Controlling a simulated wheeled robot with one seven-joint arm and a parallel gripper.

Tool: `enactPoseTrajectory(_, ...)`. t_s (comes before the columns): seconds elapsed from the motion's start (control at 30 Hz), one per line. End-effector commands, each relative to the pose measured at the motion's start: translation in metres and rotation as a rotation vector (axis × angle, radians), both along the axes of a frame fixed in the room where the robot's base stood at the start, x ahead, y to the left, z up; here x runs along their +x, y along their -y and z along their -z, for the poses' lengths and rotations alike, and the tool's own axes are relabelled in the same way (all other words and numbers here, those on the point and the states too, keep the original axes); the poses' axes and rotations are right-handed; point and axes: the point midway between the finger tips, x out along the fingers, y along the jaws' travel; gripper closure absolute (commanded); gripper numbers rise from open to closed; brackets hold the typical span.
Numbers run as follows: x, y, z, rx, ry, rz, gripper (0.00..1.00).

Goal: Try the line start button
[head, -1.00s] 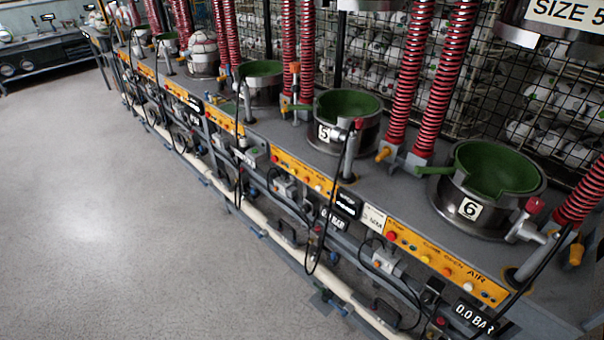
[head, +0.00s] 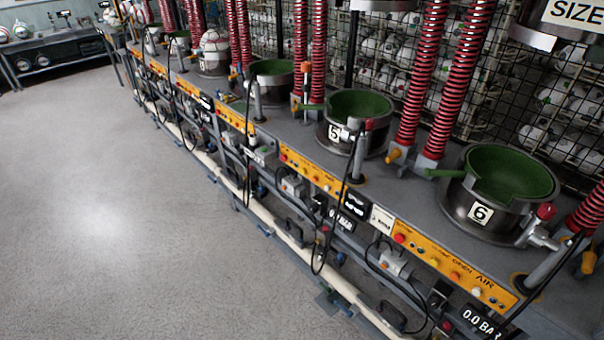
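The ball press line runs from the near right to the far left, with orange button panels along its front edge. The nearest panel (head: 455,266) carries a red button (head: 400,238) at its left end and several other coloured buttons, with the word AIR at its right. Another panel (head: 312,172) sits below station 5. I cannot tell from the labels which button is the line start button. My gripper is not in view.
Green-lined press bowls stand on the bench, marked 6 (head: 481,212) and 5 (head: 335,132). Red springs (head: 420,80) rise between them. Black hoses hang in front. A pale rail (head: 290,240) runs low along the front. The grey floor (head: 110,200) at left is clear.

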Motion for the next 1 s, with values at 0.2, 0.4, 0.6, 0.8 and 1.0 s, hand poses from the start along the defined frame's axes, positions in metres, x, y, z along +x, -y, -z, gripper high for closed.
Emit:
enactPoseTrajectory(0.2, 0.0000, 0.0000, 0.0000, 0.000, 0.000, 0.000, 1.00)
enactPoseTrajectory(0.4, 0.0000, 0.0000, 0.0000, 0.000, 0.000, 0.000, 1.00)
enactPoseTrajectory(0.6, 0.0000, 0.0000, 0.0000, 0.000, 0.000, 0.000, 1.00)
enactPoseTrajectory(0.8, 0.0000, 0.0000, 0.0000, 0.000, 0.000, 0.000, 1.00)
enactPoseTrajectory(1.0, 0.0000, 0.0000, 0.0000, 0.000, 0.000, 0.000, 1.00)
